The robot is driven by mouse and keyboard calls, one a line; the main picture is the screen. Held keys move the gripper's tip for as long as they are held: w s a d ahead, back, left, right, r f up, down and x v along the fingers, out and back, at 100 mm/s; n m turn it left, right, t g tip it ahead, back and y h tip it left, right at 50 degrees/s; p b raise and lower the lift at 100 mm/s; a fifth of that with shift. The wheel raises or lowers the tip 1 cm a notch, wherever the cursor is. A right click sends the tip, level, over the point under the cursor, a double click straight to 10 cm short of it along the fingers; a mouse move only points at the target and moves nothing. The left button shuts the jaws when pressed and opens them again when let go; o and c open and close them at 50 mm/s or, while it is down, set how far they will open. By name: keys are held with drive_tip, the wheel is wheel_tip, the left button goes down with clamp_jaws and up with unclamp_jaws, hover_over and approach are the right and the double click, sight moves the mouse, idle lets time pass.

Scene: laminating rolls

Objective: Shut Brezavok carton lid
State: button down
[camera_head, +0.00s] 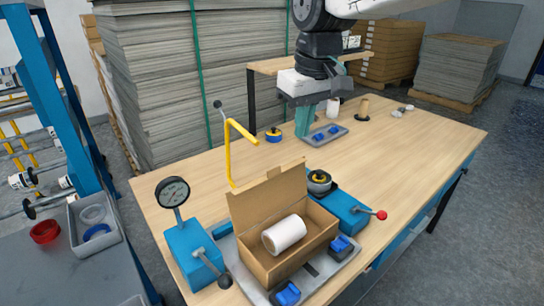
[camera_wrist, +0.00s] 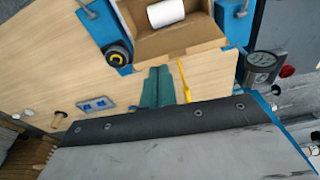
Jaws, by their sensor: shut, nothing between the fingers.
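The brown carton (camera_head: 270,264) stands open on the workbench in the head view. Its lid (camera_head: 268,200) stands up from the back edge, leaning slightly back. A white roll (camera_head: 284,234) lies inside, and it also shows in the wrist view (camera_wrist: 166,13). My gripper (camera_head: 303,132) has teal fingers, closed together with nothing between them. It is behind the carton, apart from the lid. In the wrist view the fingers (camera_wrist: 157,76) point toward the carton (camera_wrist: 128,42). No name is readable on the carton.
A blue fixture with a gauge (camera_head: 173,191) stands left of the carton. A yellow bent rod (camera_head: 238,130) rises behind it. A blue block with a red-knobbed lever (camera_head: 381,215) is at its right. The bench (camera_head: 420,145) is clear at right.

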drive_tip(key=w+a+n, duration=0.1)
drive_tip(key=w+a, duration=0.2)
drive_tip(key=a, duration=0.2)
drive_tip(key=f, duration=0.3)
drive_tip(key=w+f, duration=0.1)
drive_tip(key=f, duration=0.3)
drive_tip(key=a+f, duration=0.1)
drive_tip(key=f, duration=0.2)
drive_tip(key=shift+w+f, duration=0.2)
drive_tip(key=shift+w, duration=0.05)
